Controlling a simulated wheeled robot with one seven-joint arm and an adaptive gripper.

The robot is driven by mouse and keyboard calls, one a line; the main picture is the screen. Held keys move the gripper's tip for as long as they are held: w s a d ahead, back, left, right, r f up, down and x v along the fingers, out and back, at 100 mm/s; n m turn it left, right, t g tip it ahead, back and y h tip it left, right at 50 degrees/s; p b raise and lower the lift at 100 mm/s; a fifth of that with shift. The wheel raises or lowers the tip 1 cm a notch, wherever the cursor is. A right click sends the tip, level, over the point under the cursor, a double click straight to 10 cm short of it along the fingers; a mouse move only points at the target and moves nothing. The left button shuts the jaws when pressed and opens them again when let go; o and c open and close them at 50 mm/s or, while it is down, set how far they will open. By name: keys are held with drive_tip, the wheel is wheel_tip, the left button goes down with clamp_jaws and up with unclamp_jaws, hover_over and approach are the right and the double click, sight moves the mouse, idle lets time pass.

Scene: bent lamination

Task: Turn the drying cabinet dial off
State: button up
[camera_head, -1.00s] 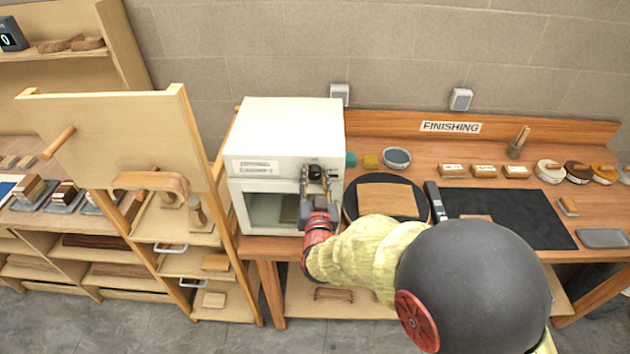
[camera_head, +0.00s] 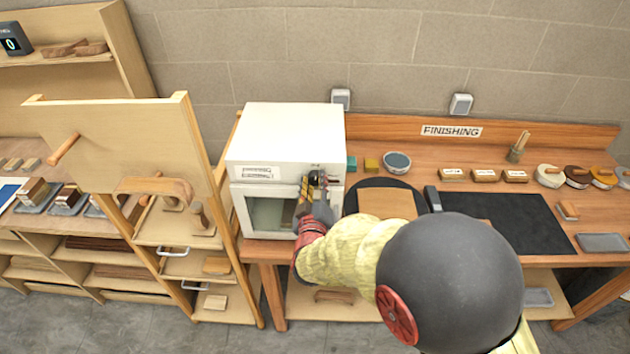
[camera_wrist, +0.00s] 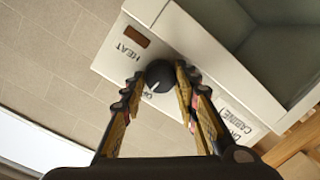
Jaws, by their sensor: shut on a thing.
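The white drying cabinet (camera_head: 285,135) stands on the left end of the finishing bench. Its black dial (camera_wrist: 160,76) is on the front panel, near a printed HEAT label, and has a white pointer mark toward the bottom of the wrist view. My gripper (camera_wrist: 158,80) is shut on the dial, with one finger on each side of it. In the head view my gripper (camera_head: 318,184) is at the upper right of the cabinet front and partly hides the dial. The label by the pointer is partly covered and hard to read.
The cabinet's glass door (camera_head: 270,213) is just below the dial. A round black turntable (camera_head: 355,196) with a wooden board stands right of the cabinet. A wooden rack (camera_head: 190,130) stands close on its left. A dark mat (camera_head: 510,220) lies farther right.

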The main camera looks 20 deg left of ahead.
drive_tip(key=shift+n, duration=0.5)
drive_tip(key=o, duration=1.2)
drive_tip(key=shift+c, duration=0.2)
drive_tip(key=shift+s, duration=0.1)
drive_tip(key=v, duration=0.7)
drive_tip(key=shift+s, duration=0.35)
